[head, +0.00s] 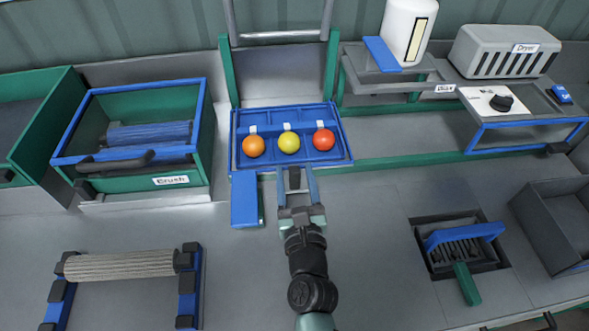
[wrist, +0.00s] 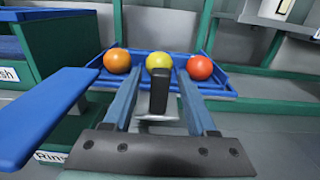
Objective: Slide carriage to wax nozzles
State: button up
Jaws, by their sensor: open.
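The carriage (head: 342,142) is a blue tray holding an orange, a yellow and a red tomato in a row. It sits on the rail at the back middle; it also fills the middle of the wrist view (wrist: 222,88). A short dark handle (head: 294,178) sticks out from its front. My gripper (head: 297,174) is open, its two blue fingers on either side of the handle. In the wrist view the handle (wrist: 159,95) stands between the fingers, with gaps visible. A small label on the frame under the white bottle (head: 400,25) at the back right is too small to read surely.
A blue plate (head: 246,205) lies just left of my gripper. The green brush box (head: 190,175) stands left of the carriage, the dryer (head: 505,52) at the back right.

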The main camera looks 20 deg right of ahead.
jog(key=shift+w+d, duration=0.15)
jog(key=shift+w, duration=0.25)
grip_shut()
dwell(1.3)
